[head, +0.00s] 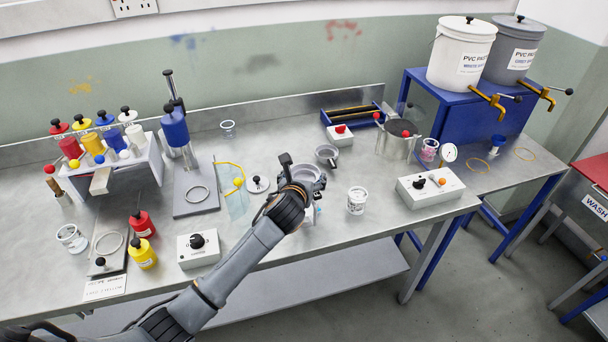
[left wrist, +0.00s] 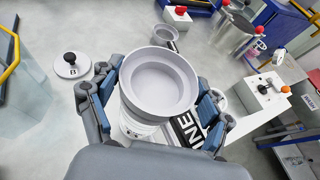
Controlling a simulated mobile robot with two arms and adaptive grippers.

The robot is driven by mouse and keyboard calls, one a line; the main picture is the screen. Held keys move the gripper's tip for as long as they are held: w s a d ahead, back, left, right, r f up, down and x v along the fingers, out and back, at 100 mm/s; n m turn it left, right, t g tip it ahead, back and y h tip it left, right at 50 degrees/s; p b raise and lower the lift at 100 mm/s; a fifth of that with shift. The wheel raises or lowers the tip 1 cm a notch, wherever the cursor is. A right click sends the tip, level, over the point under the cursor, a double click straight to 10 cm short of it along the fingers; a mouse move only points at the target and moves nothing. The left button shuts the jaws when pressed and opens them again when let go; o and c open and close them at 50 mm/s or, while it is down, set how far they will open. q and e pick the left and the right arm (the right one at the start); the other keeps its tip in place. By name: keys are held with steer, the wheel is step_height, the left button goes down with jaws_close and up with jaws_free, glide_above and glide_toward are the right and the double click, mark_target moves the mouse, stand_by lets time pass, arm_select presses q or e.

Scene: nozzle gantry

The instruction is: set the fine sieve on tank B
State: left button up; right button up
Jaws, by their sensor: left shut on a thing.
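My left gripper (head: 296,190) is shut on a grey round sieve (head: 307,173), holding it over the middle of the bench. In the left wrist view the sieve (left wrist: 160,85) sits bowl-up between the fingers. A white round body (left wrist: 137,130) shows just below it, mostly hidden; I cannot tell whether it is tank B or whether the sieve touches it. A black label (left wrist: 190,130) with white letters, partly hidden, shows under the sieve. A round lid marked B (left wrist: 72,66) with a black knob lies beside the gripper. My right gripper is out of view.
A smaller grey cup (head: 327,154) lies behind the sieve. A white tub (head: 356,200) stands to the right, near a control box (head: 430,186). A metal pot (head: 395,142) stands further back. A yellow-handled clear sheet (head: 236,195) is to the left.

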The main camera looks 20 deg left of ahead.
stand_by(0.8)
arm_select(q)
steer(key=shift+p, duration=0.45)
steer(key=shift+f+b, duration=0.3)
steer(key=shift+f, duration=0.25)
steer(key=o, duration=0.9)
steer(key=shift+c, duration=0.2)
